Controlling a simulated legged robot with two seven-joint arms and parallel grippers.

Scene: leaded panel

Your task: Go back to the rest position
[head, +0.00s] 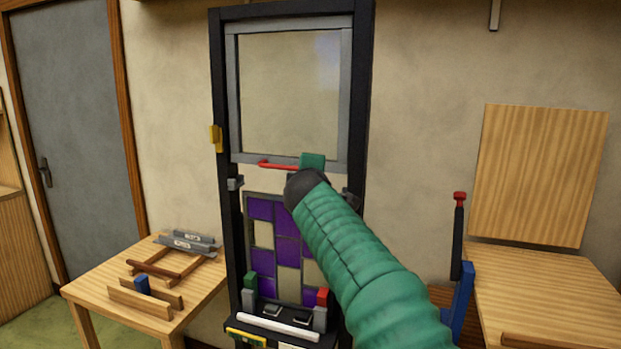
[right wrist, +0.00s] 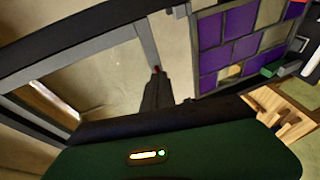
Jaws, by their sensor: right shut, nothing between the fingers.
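My right arm comes in from the lower right in the head view, its green hand (head: 312,161) in front of the lower rail of a grey-framed glass sash (head: 289,88). A red bar handle (head: 275,164) sticks out to the left of the hand. In the right wrist view my right gripper (right wrist: 157,82) is shut and empty, dark fingers together. A bit of red (right wrist: 157,69) shows at the fingertips; I cannot tell whether they touch it. The fingertips are hidden in the head view. My left gripper is not in view.
A purple and cream leaded panel (head: 262,234) stands below the sash in the tall black frame (head: 218,100). A wooden table (head: 90,291) with tools is at left. A wooden bench (head: 560,290) and a blue stand (head: 463,300) are at right.

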